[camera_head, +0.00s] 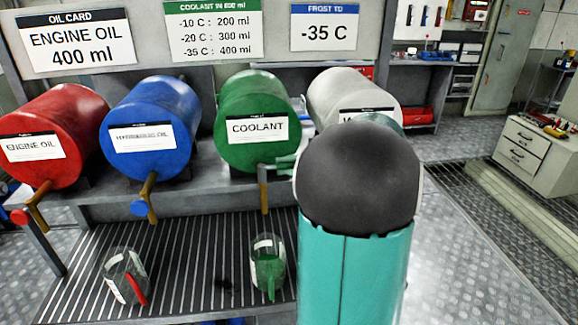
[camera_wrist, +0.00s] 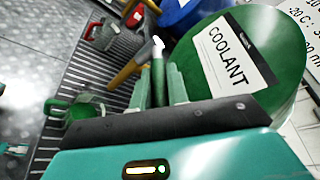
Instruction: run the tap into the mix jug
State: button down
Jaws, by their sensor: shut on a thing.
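The green coolant drum (camera_head: 250,95) lies on the rack, and its brown tap (camera_head: 263,190) points down. My gripper (camera_head: 287,165) reaches the drum's front from the right. In the wrist view my gripper (camera_wrist: 162,85) is shut on the green tap handle (camera_wrist: 157,70). My arm hides part of this tap in the head view. A clear jug with green on it (camera_head: 268,265), which I take to be the mix jug, stands upright on the slatted tray below the coolant tap. It also shows in the wrist view (camera_wrist: 75,112). I cannot make out a stream or its liquid level.
A red engine oil drum (camera_head: 50,135), a blue hydraulic oil drum (camera_head: 150,125) and a pale drum (camera_head: 345,92) share the rack. A jug with a red handle (camera_head: 125,278) stands left on the slatted tray (camera_head: 195,245). Signs (camera_head: 214,28) hang above.

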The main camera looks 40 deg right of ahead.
jog(key=c, duration=1.4)
grip_release()
jog(key=shift+o, duration=0.2)
jog(key=shift+d, duration=0.1)
jog(key=v, duration=1.3)
jog(key=shift+s, duration=0.35)
jog(key=shift+d, duration=0.1)
